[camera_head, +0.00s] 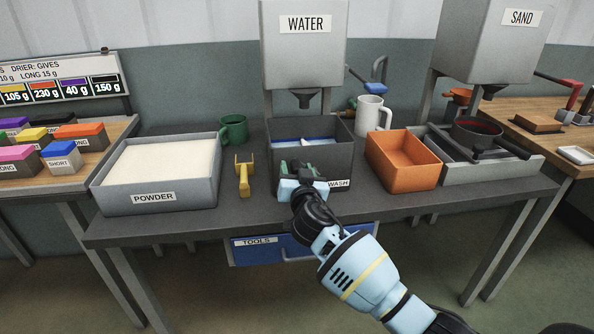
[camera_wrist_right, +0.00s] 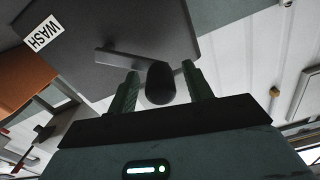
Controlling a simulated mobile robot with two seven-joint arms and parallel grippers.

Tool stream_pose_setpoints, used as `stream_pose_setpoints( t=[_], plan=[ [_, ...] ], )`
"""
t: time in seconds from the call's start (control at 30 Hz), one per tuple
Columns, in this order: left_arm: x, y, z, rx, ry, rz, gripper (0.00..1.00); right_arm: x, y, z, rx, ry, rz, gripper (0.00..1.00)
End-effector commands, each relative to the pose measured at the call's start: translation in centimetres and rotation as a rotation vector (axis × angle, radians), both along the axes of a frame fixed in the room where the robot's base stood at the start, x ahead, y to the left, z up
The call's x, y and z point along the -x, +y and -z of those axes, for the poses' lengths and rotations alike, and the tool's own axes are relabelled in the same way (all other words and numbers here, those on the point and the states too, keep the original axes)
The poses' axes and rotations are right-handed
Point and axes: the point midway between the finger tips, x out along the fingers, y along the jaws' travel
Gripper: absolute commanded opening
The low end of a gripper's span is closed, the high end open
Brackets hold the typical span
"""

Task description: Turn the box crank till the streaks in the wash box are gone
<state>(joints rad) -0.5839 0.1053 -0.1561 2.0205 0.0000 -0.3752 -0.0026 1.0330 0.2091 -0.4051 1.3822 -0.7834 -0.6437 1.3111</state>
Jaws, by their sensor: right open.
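The dark grey wash box (camera_head: 338,162) stands mid-table under the water tank, with its WASH label (camera_wrist_right: 43,33) showing in the right wrist view. Inside it I see blue and white patches; I cannot make out separate streaks. The box crank shows in the right wrist view as a grey arm (camera_wrist_right: 122,59) on the box wall ending in a dark rounded knob (camera_wrist_right: 160,84). My right gripper (camera_head: 298,168) is at the front of the box, open, its green fingers on either side of the knob. It hides the crank in the head view. My left gripper is not in view.
A powder tray (camera_head: 205,190), a yellow scoop-like tool (camera_head: 243,181) and a green mug (camera_head: 233,129) stand left of the box. A white mug (camera_head: 370,113) and an orange bin (camera_head: 405,178) stand right. A blue tools drawer (camera_head: 300,250) is below the tabletop.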

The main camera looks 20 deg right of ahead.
Motion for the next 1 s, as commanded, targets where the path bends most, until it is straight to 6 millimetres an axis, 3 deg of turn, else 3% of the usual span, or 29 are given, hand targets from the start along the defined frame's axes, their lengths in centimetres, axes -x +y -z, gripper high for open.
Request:
stream_pose_setpoints(
  t=[0.13, 0.5, 0.77, 1.0],
  plan=[
    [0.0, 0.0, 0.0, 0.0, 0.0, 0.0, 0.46, 0.0, 0.0, 0.0, 0.0, 0.0, 0.0, 0.48],
    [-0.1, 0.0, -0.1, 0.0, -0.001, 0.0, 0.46, 0.0, 0.0, 0.0, 0.0, 0.0, 0.0, 0.0],
    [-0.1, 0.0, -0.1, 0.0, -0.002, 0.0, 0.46, 0.0, -0.1, 0.0, -0.005, 0.0, 0.0, 0.0],
    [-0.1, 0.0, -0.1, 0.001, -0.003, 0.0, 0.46, 0.1, -1.4, -0.2, -0.047, -0.011, 0.0, 0.0]
  ],
)
